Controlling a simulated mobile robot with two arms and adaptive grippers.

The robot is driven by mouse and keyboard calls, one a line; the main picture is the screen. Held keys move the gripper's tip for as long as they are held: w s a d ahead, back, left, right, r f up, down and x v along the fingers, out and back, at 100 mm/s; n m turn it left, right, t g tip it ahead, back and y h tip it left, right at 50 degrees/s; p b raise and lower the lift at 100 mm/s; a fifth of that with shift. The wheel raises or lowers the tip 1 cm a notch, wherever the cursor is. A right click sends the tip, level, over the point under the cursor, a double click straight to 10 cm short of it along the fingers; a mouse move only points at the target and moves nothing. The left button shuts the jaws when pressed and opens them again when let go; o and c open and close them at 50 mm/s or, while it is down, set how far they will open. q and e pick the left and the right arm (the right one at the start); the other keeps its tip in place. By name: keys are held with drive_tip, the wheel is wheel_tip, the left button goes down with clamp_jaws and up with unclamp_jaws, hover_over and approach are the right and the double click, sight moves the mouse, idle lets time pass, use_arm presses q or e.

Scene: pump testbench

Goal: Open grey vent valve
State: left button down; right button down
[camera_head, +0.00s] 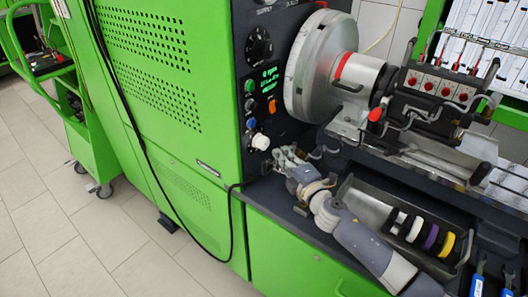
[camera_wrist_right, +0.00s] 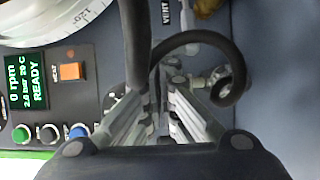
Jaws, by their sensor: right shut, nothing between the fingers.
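My right gripper (camera_head: 288,157) is shut at the front of the dark control panel, below its white knob. In the right wrist view the two ribbed fingers (camera_wrist_right: 160,95) point away from the camera, with nothing held between them. A "VENT" label (camera_wrist_right: 167,14) is on the panel just beyond the fingertips. Small metal fittings (camera_wrist_right: 216,78) sit beside the fingers on the right. The grey vent valve itself is hard to make out; dark curved hose-like shapes and the fingers cover much of that spot. I cannot tell whether the gripper touches it. My left gripper is not in view.
The panel carries a lit display (camera_wrist_right: 26,82) reading "READY", an orange switch (camera_wrist_right: 72,71) and several knobs. A large metal chuck (camera_head: 318,68) stands above right. A black cable (camera_head: 135,120) hangs down the green cabinet.

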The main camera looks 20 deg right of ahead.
drive_tip(key=shift+s+d, duration=0.3)
wheel_tip(320, 180, up, 10)
idle(0.7)
drive_tip(key=shift+w, duration=0.1)
